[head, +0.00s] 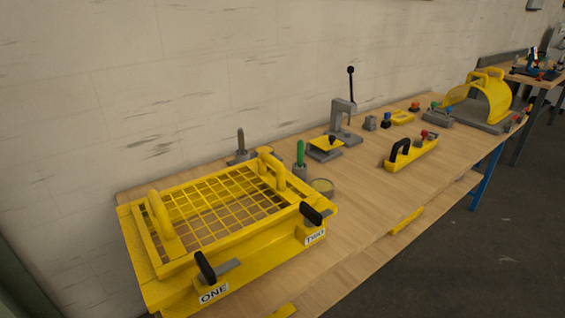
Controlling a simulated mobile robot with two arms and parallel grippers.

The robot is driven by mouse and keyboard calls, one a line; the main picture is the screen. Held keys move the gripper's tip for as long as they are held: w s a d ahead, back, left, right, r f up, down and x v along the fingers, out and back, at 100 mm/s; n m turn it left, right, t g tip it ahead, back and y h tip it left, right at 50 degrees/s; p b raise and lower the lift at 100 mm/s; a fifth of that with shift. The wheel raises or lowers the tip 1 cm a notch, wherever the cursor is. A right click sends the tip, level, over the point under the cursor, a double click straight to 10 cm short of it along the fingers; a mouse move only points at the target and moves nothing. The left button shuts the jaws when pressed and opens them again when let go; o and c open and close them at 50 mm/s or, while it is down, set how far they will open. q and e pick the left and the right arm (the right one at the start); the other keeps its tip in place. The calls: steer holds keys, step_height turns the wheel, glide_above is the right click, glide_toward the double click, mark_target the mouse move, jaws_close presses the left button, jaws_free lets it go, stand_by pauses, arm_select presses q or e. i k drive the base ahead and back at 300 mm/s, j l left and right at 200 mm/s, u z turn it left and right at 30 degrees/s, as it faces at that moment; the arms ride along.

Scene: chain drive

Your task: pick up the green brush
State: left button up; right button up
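The green brush (300,153) stands upright in a grey holder (300,172) on the wooden workbench. Only its green handle shows; its lower end is hidden in the holder. It is just right of the yellow cage box's far handle and behind a small round dish (321,186). Neither of my grippers is in the head view.
A yellow cage box (147,252) with a mesh lid and black handles fills the bench's near left end. A yellow block with a black handle (410,156) lies further right. Bare bench (361,190) lies in front.

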mark_target(300, 150)
steer(key=i+l+u, duration=0.2)
steer(key=l+u, duration=0.2)
steer(key=i+l+u, duration=0.15)
steer(key=l+u, duration=0.25)
steer(key=j, duration=0.1)
